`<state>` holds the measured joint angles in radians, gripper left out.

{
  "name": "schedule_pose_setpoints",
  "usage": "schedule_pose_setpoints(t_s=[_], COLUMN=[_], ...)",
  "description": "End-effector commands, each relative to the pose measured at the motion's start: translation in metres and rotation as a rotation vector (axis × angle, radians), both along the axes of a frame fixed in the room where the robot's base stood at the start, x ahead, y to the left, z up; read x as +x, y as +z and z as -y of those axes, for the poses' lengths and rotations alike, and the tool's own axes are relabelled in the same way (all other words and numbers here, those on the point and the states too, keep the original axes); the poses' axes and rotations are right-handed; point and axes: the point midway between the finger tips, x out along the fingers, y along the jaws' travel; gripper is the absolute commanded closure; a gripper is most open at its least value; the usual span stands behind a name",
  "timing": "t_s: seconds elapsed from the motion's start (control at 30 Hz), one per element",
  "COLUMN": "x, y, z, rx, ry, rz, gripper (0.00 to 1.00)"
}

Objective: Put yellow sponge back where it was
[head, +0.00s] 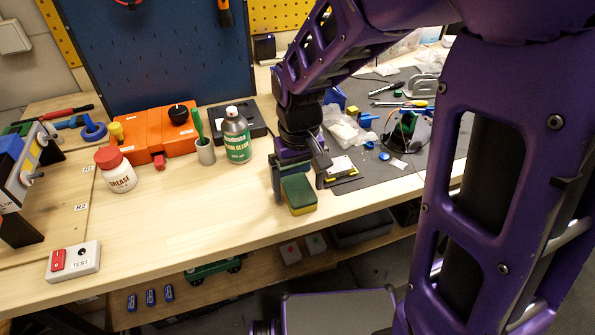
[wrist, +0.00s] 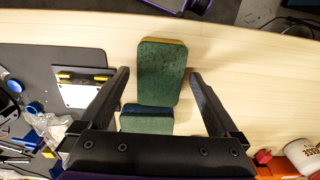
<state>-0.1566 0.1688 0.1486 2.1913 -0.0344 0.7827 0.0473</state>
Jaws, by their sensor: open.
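The yellow sponge (head: 299,195), with a dark green scouring top and a yellow side, lies flat on the wooden bench near its front edge. In the wrist view the yellow sponge (wrist: 162,72) shows between the fingertips, with clear gaps to both fingers. My gripper (head: 300,193) is open and points down over it; it also shows in the wrist view (wrist: 159,75). A second green-topped sponge with a dark blue edge (wrist: 147,120) lies close beside the yellow one, partly hidden by my gripper's palm. I cannot tell how high the fingertips are above the bench.
A green spray can (head: 237,138), a grey cup with a green handle (head: 205,152) and a grease jar (head: 117,172) stand to the left. A dark mat (head: 358,180) with tools and bags lies to the right. The bench left of the sponge is clear.

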Motion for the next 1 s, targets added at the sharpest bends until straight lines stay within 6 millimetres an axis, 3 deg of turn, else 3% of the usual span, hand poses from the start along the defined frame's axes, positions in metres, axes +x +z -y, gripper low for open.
schedule_pose_setpoints(t_s=[0.17, 0.6, 0.8, 1.0], x=[0.001, 0.001, 0.0, 0.0], y=[0.017, 0.105, 0.122, 0.123], z=[0.0, 0.0, 0.0, 0.0], rx=[0.001, 0.001, 0.0, 0.0], ry=[-0.001, 0.0, 0.0, 0.0], rz=[0.004, 0.004, 0.001, 0.0], gripper=[0.03, 0.03, 0.03, 0.03])
